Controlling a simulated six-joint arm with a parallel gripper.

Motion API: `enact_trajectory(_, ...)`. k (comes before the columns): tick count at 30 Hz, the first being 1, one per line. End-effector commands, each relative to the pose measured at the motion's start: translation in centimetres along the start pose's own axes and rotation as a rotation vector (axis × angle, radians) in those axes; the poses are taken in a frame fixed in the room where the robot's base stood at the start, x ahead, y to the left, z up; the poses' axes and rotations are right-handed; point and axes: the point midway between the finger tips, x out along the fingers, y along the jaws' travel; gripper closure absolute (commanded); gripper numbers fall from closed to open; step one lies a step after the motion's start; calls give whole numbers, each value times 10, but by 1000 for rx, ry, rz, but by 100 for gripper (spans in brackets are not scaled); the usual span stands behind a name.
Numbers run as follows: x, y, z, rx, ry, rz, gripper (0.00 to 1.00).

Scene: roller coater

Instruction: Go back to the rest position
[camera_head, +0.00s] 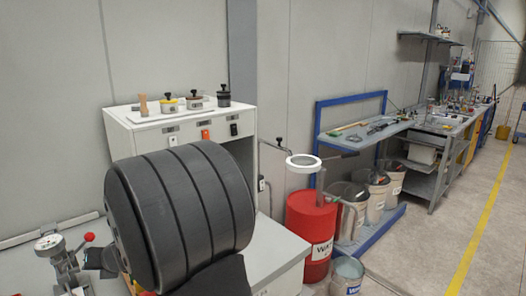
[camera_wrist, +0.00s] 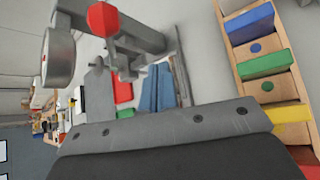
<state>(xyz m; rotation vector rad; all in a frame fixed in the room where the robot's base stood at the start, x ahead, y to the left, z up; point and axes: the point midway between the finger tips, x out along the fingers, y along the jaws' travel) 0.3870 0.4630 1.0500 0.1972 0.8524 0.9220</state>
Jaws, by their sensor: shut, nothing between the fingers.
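My gripper (camera_wrist: 165,128) shows along the bottom of the wrist view as a wide dark part with a row of bolts. It is shut and holds nothing. Its fingertips are not clearly distinct. In the head view my large dark ribbed arm link fills the lower left-centre and I cannot make out the gripper there. A grey device with a round dial and a red knob (camera_head: 60,258) stands at the lower left in the head view. It also shows near the top of the wrist view (camera_wrist: 120,45), apart from my gripper.
A wooden rack with coloured blocks (camera_wrist: 262,62) lies at the right of the wrist view. Behind my arm, a white cabinet (camera_head: 122,128) carries small dark-handled pots (camera_head: 168,104). A red drum (camera_head: 311,240) and several buckets stand to the right. The yellow-lined floor (camera_head: 430,235) is clear.

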Motion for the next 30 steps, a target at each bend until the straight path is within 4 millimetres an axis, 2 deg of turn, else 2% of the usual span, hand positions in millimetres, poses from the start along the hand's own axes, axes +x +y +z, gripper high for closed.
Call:
enact_trajectory(12, 32, -9, -7, 65, -21, 44, 100)
enact_trajectory(19, 36, -9, -12, 218, -23, 171, 100)
enact_trajectory(25, 45, 2, -39, 222, -20, 178, 100)
enact_trajectory(28, 44, 4, -50, 221, -23, 176, 100)
enact_trajectory(30, 30, 1, -47, 220, -26, 176, 100)
